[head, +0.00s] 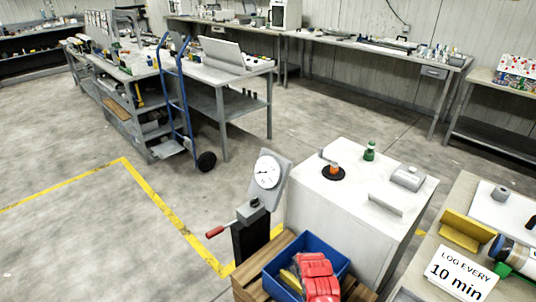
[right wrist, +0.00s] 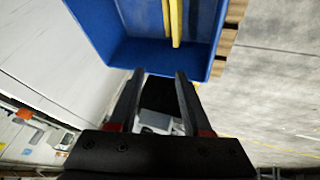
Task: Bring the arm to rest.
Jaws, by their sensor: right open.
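My right gripper (right wrist: 160,74) shows in the right wrist view with its two dark fingers apart and nothing between them. Beyond the fingertips is a blue bin (right wrist: 145,58) with a yellow strip (right wrist: 175,20) in it. In the head view the blue bin (head: 274,271) sits on a wooden crate or pallet (head: 245,287) at the bottom middle. A red shape, seemingly part of my right arm, covers the bin's front right part; the right fingers cannot be made out there. My left arm and gripper are not in view.
A dial gauge (head: 268,171) on a stand with a red-handled lever rises beside the bin. A white cabinet (head: 335,215) with small parts stands behind it. At right, a bench holds a "LOG EVERY 10 min" sign (head: 460,273). Open floor (head: 80,235) lies at left.

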